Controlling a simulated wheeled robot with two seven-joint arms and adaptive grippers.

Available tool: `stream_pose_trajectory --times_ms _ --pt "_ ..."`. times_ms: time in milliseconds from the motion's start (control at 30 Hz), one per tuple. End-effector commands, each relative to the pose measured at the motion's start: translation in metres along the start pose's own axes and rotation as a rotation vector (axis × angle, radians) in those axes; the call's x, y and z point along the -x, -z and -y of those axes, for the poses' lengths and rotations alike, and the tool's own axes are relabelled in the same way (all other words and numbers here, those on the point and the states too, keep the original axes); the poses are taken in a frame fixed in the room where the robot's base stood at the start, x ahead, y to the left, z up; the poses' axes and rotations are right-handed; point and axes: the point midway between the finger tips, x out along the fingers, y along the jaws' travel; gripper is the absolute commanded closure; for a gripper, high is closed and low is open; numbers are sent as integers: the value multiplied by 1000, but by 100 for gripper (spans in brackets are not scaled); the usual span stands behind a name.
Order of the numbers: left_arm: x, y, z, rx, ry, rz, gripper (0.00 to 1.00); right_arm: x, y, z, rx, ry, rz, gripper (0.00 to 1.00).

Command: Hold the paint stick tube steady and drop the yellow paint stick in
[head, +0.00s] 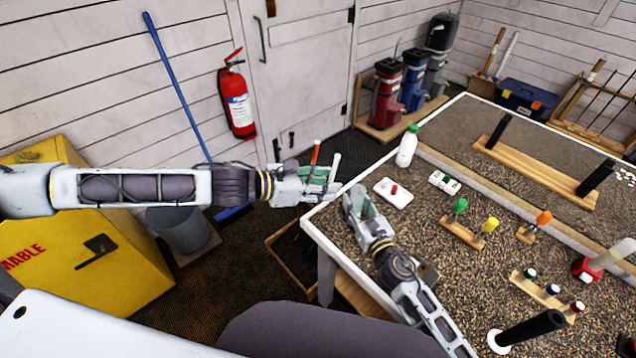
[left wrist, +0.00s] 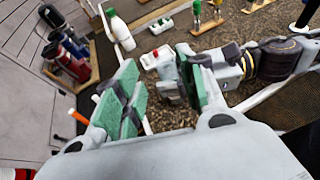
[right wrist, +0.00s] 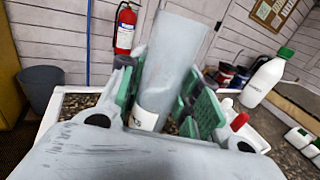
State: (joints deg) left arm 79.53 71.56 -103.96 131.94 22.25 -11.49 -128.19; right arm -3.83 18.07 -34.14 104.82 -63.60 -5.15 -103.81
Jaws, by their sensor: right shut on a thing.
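My right gripper (head: 358,203) is above the table's near left corner, shut on a pale grey tube (right wrist: 172,65). The tube stands up between its green pads in the right wrist view, with a white label low on its side. The tube's inside is not visible. The yellow-topped paint stick (head: 490,226) stands in a wooden block (head: 464,232) beside a green-topped one (head: 460,206). My left gripper (head: 318,182) is empty off the table's left edge, to the left of the right gripper. Its green pads (left wrist: 160,90) are apart in the left wrist view.
An orange-topped item (head: 543,218) stands in another block. Dark posts (head: 596,178) stand farther back.

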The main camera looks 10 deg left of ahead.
Motion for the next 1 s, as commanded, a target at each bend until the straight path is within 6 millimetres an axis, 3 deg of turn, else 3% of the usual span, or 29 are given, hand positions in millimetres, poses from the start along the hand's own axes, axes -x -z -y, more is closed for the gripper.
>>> stream_pose_trajectory --times_ms 300,1000 --pt "14 0 0 2 -1 2 60 0 0 0 0 0 0 90" --pt "15 0 0 2 -1 2 60 0 0 0 0 0 0 90"
